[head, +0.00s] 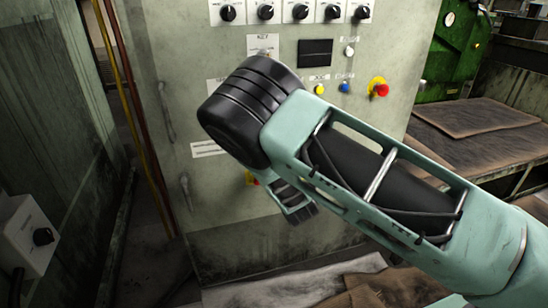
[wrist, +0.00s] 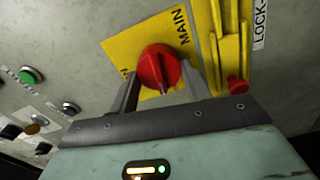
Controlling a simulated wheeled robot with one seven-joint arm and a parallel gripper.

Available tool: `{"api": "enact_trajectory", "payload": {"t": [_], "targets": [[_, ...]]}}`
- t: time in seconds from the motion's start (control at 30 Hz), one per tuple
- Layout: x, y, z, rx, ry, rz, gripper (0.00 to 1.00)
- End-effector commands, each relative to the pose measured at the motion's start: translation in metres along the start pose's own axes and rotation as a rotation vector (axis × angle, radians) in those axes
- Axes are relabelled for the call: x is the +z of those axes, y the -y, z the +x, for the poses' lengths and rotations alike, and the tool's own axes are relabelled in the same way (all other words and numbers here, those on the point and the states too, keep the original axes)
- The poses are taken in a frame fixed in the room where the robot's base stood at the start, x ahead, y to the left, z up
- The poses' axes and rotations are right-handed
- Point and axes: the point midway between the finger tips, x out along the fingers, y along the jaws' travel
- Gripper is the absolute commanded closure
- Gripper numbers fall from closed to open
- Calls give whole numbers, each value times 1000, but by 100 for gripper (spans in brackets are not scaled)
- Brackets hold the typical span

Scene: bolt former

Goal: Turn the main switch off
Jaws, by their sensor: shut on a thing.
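The main switch is a red rotary knob (wrist: 157,66) on a yellow plate (wrist: 119,50) marked MAIN in the wrist view. My gripper (wrist: 164,80) has one finger on each side of the knob and is shut on it. The knob's grip ridge points down in the picture, towards my palm. In the head view a bit of the yellow plate (head: 250,178) shows beside my wrist; my arm hides most of the switch and my fingertips.
A yellow lock-out bracket (wrist: 229,45) with a red pin (wrist: 238,86) stands close right of my fingers. A green button (wrist: 31,76) is at left. Above my arm are a red emergency button (head: 381,89) and several black knobs. A grey box (head: 27,238) stands at lower left.

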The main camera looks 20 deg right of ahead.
Motion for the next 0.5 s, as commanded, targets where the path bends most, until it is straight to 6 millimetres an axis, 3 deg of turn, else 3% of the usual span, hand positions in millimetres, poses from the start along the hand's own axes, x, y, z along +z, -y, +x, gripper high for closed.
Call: {"api": "enact_trajectory", "payload": {"t": [0.5], "targets": [[-1, 1, 0, -1, -1, -177, 75]]}}
